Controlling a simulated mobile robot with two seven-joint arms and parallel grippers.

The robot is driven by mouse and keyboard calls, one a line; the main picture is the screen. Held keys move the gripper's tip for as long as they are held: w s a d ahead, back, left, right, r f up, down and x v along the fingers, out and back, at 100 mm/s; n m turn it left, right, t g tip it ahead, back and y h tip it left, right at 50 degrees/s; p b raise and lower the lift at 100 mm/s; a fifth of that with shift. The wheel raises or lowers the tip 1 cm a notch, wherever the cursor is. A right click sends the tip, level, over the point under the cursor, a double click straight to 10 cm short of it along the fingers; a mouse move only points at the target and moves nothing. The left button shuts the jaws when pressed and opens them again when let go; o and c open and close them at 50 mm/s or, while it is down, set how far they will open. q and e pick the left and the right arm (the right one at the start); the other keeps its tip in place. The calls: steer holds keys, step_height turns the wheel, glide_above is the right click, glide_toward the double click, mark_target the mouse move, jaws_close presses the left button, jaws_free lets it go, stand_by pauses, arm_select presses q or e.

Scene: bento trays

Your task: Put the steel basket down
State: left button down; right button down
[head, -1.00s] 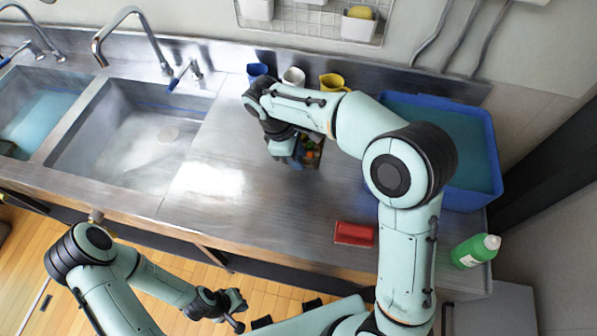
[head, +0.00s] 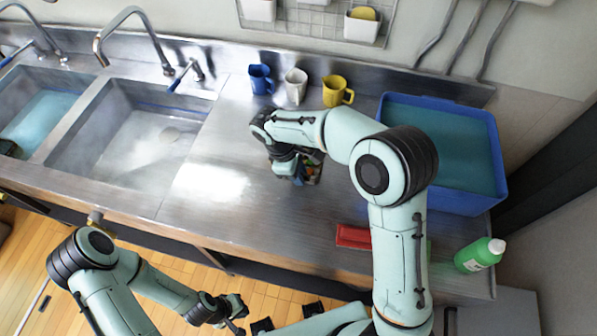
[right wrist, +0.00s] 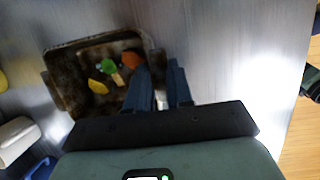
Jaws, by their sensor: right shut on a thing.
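The steel basket (head: 316,172) is dark and mostly hidden behind my right gripper (head: 291,167) in the head view, over the middle of the steel counter. In the right wrist view the basket (right wrist: 72,72) shows from above, with orange, green and yellow pieces inside. My right gripper (right wrist: 160,88) is shut on the basket's near wall, one finger inside and one outside. I cannot tell whether the basket's underside touches the counter. My left gripper (head: 236,308) is low, in front of the counter, away from the basket; its fingers are too small to read.
Blue (head: 261,80), white (head: 295,86) and yellow (head: 334,92) cups stand at the back. A blue tub (head: 462,205) of water is at right. Sinks are at left; counter left of the basket is clear.

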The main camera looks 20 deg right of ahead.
steer(key=c, duration=1)
jaws_free()
steer(key=shift+r, duration=0.1)
arm_select(q)
steer(key=w+r+p, duration=0.2)
steer(key=shift+w+r, duration=0.15)
steer(key=shift+r, duration=0.15)
arm_select(e)
steer(key=v, duration=1.2)
